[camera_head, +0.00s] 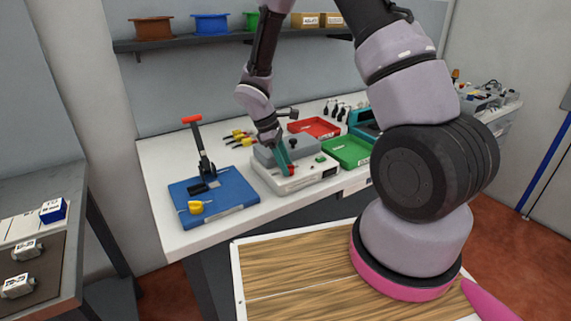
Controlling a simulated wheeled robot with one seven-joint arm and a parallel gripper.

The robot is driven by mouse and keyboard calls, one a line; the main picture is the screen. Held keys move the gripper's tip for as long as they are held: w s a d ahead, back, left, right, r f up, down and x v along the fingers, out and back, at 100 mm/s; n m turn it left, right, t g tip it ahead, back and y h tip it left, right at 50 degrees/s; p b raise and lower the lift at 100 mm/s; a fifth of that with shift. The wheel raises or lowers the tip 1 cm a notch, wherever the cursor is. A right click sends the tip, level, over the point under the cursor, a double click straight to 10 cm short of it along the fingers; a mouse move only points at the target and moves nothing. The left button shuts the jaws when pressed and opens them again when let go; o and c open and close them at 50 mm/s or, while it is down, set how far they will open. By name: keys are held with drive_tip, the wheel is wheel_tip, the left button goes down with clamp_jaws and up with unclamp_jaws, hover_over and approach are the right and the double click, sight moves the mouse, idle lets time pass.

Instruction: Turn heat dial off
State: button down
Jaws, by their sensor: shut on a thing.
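A low machine (300,184) with a pale body and a grey top stands at the middle of the white workbench. My gripper (288,168) reaches down to its front panel from above, with a teal finger in front of the panel. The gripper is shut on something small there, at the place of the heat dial. The dial is hidden behind the fingers, so its setting cannot be read. A small green spot (320,159) shows on the panel to the right of the gripper.
A red tray (333,128) and a green tray (366,158) stand behind and to the right. A shelf (170,43) with spools runs along the wall.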

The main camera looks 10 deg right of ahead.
drive_tip(key=c, duration=0.7)
unclamp_jaws()
drive_tip(key=v, duration=1)
drive_tip(key=shift+w+a+r, duration=0.1)
drive_tip(key=shift+a+r, duration=0.05)
drive_tip(key=shift+r, duration=0.25)
